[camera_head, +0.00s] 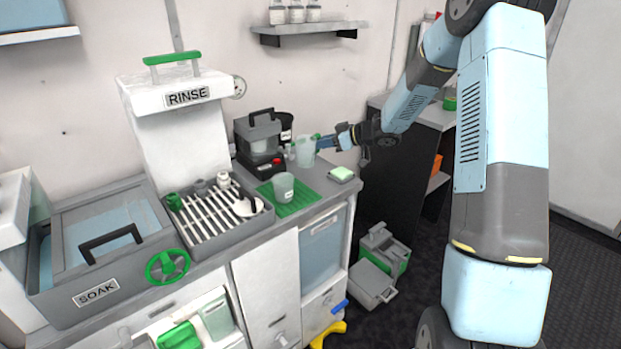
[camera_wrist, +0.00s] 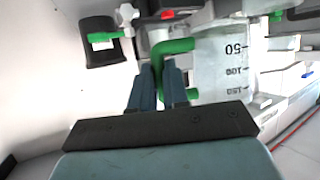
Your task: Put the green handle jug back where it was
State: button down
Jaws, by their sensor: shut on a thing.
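The green handle jug (camera_head: 306,153) is translucent and stands roughly upright at the back right of the counter, right of the dark grey machine. I cannot tell whether its base touches the counter. My gripper (camera_head: 322,143) reaches in from the right and is shut on its green handle. In the wrist view the jug (camera_wrist: 220,65) shows dark volume marks, and the handle (camera_wrist: 172,46) lies between the fingers of my gripper (camera_wrist: 161,82). A green mat (camera_head: 298,203) lies on the counter in front, with a clear beaker (camera_head: 283,187) on it.
The dark grey machine (camera_head: 262,140) with a red knob stands close left of the jug. A black container (camera_head: 286,127) is behind. A green-and-white sponge (camera_head: 341,174) lies near the counter's right edge. The rinse rack (camera_head: 215,215) and soak tank (camera_head: 95,290) are further left.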

jog(key=s+d+r+m+t+h, duration=0.3)
jog(key=s+d+r, duration=0.15)
jog(key=s, duration=0.45)
jog(key=w+f, duration=0.3)
jog(key=w, duration=0.1)
jog(key=w+f, duration=0.3)
jog(key=w, duration=0.2)
jog(key=w+f, duration=0.3)
jog(key=w, duration=0.1)
jog(key=shift+w+a+f, duration=0.15)
jog(key=shift+a+f, duration=0.1)
jog(key=shift+f, duration=0.1)
jog(key=shift+w+f, duration=0.2)
jog(key=shift+f, duration=0.1)
jog(key=shift+w+f, duration=0.1)
jog(key=shift+f, duration=1.5)
jog(key=c, duration=1.1)
grip_release()
